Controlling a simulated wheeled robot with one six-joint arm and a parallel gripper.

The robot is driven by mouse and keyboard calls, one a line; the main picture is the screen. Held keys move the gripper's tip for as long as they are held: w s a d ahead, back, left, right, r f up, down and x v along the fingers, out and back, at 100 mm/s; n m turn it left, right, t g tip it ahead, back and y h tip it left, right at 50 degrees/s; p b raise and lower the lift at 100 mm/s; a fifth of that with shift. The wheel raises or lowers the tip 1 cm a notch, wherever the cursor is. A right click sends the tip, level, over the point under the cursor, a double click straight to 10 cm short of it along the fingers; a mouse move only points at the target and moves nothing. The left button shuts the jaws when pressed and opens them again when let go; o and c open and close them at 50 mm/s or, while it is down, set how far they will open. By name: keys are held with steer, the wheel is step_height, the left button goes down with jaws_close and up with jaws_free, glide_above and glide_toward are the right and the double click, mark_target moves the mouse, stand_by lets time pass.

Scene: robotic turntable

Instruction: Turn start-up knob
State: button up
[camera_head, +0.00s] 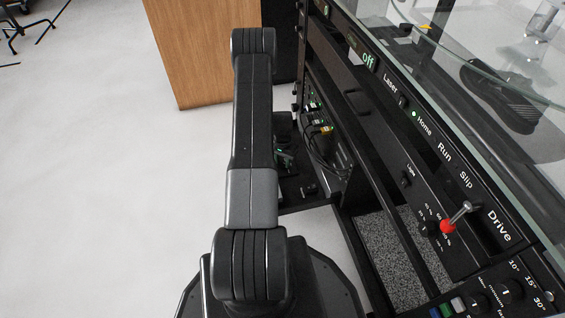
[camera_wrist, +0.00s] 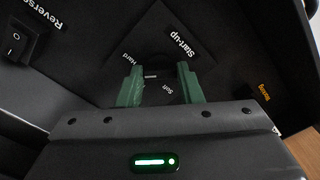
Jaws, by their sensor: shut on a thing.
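The start-up knob (camera_wrist: 155,84) shows as a dark shape with a small white mark between my green fingers in the wrist view. The "Start-up" label (camera_wrist: 183,42) is just beyond it and reads upside down. "Hard" is printed to the left of the knob and "Soft" lies near the right finger. My gripper (camera_wrist: 159,78) is shut on the knob, one finger on each side. The knob's outline is dark and its exact angle is hard to tell. In the head view the knob is not discernible.
A rocker switch (camera_wrist: 20,42) marked "Reverse" is at the left in the wrist view. A wooden cabinet (camera_head: 195,50) stands behind.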

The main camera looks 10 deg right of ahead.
mark_target(283, 163)
steer(key=n+b, duration=0.1)
steer(key=n, duration=0.3)
steer(key=shift+n, duration=0.3)
steer(key=shift+n+b, duration=0.6)
steer(key=shift+n, duration=1)
steer(key=o, duration=1)
step_height(283, 163, up, 14)
steer(key=p, duration=0.4)
steer(key=shift+f, duration=0.1)
